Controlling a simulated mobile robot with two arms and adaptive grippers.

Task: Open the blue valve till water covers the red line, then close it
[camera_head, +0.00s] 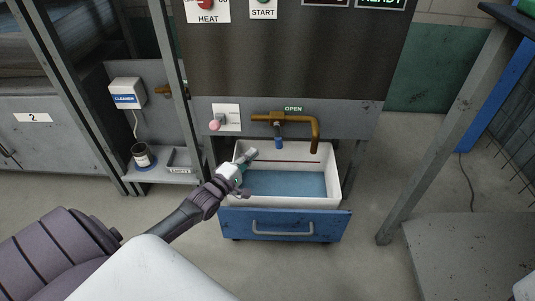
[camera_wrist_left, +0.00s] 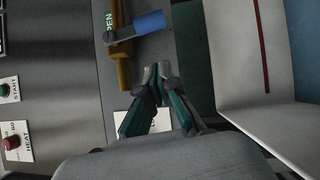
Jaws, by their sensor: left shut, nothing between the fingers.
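The blue valve handle (camera_head: 278,142) hangs straight down from the brass pipe (camera_head: 297,118), under a green OPEN label (camera_head: 293,109). It also shows in the left wrist view (camera_wrist_left: 150,23). The white-walled tank in a drawer (camera_head: 335,181) holds blue water (camera_head: 285,184). The red line (camera_head: 290,161) on its back wall shows above the water, and also in the wrist view (camera_wrist_left: 262,50). No stream shows below the spout. My left gripper (camera_head: 252,154) is shut and empty, left of and a little below the handle, apart from it. My right gripper is out of view.
A pink-knobbed switch (camera_head: 216,124) sits on the panel left of the pipe. The blue drawer front (camera_head: 285,226) sticks out into the room. A metal post (camera_head: 440,130) stands to the right. A cleaner dispenser (camera_head: 127,92) hangs at left.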

